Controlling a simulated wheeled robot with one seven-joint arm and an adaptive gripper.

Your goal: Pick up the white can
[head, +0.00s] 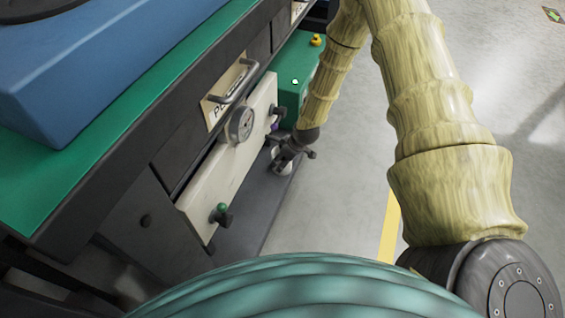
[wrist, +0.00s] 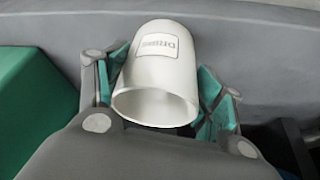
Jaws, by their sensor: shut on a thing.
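The white can (wrist: 162,72) fills the middle of the wrist view, tilted, with a small lettered label on its side and its open-looking round end toward the camera. My gripper (wrist: 163,88) has a green-padded finger on each side of it and is shut on it. In the head view my gripper (head: 285,156) is low beside the grey base of the bench. Only a small pale part of the can (head: 283,167) shows there, mostly hidden by the gripper.
Open grey floor (head: 335,215) lies to the right, with a yellow line.

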